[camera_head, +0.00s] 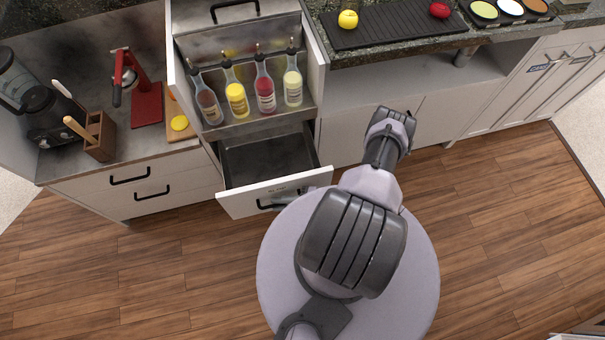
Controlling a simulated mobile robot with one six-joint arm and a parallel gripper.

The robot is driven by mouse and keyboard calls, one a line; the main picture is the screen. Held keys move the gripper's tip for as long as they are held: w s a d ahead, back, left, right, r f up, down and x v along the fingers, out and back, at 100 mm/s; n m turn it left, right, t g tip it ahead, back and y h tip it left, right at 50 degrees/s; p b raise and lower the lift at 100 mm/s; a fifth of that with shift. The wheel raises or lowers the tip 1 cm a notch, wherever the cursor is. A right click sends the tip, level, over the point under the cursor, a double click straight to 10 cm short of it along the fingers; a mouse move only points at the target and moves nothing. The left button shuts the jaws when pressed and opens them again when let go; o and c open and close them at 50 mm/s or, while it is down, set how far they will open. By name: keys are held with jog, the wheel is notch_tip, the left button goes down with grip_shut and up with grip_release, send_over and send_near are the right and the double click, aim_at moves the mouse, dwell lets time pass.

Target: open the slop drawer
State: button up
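A white-fronted drawer (236,204) under the bottle rack is pulled out, and its dark, empty-looking inside shows. A small label on its front is too small to read. Its black bar handle (264,206) is partly covered by a small grey part at its right end, perhaps the end of my gripper. I cannot tell whether that part touches or holds the handle. My arm rises from my round base and bends toward the cabinets on the right of the drawer. My gripper's fingers cannot be made out clearly.
Several sauce bottles (236,98) stand in the rack above the drawer. The closed drawers at left have black handles (129,176). The wooden floor (150,270) is clear to both sides.

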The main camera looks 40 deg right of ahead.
jog(key=p+v, duration=0.2)
jog(key=v, duration=1.5)
jog(key=shift+s+d+r, duration=0.1)
jog(key=shift+d+r, duration=0.05)
